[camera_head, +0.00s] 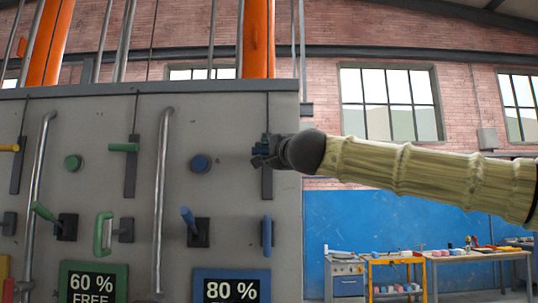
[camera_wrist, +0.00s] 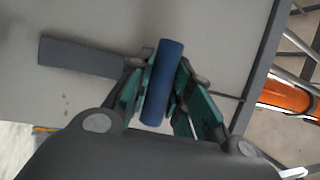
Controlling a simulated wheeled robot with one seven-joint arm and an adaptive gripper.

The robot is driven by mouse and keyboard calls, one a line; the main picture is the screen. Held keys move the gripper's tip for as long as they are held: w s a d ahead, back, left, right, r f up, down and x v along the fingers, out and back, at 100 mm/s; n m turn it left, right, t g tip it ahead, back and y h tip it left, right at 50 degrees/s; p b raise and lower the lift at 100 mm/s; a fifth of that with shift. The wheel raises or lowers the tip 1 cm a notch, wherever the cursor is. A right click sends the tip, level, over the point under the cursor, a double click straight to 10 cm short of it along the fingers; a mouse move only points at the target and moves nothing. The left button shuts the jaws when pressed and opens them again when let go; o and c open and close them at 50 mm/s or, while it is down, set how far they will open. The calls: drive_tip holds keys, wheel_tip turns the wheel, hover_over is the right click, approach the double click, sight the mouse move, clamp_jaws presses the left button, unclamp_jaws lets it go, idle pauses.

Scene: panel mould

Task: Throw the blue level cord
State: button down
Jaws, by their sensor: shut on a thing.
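The blue level cord's handle is a blue bar (camera_wrist: 163,82) between my gripper's fingers in the wrist view. My gripper (camera_wrist: 160,92) is shut on it, with the green-padded fingers on both sides. In the head view my gripper (camera_head: 262,152) is at the upper right of the grey panel (camera_head: 230,120), in front of a dark vertical slot plate (camera_head: 267,185). A thin dark cord (camera_head: 267,112) runs up from there. The handle is mostly hidden by my gripper in the head view.
Left of my gripper are a round blue knob (camera_head: 200,163), a blue lever (camera_head: 188,217) and a steel rail (camera_head: 162,190). A blue pull handle (camera_head: 267,237) is below. Green controls, including a green cord handle (camera_head: 124,147), are farther left. Workbenches (camera_head: 480,255) stand far right.

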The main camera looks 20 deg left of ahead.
drive_tip(key=shift+r+p, duration=0.4)
drive_tip(key=shift+r, duration=0.5)
drive_tip(key=shift+d+r, duration=0.15)
drive_tip(key=shift+r, duration=0.05)
drive_tip(key=shift+r, duration=0.1)
drive_tip(key=c, duration=1.3)
unclamp_jaws()
drive_tip(key=shift+w, duration=0.1)
drive_tip(key=shift+f, duration=0.25)
drive_tip(key=shift+s+d, duration=0.15)
drive_tip(key=shift+s, duration=0.1)
drive_tip(key=v, duration=1.1)
drive_tip(key=shift+s+d, duration=0.1)
drive_tip(key=shift+s, duration=0.05)
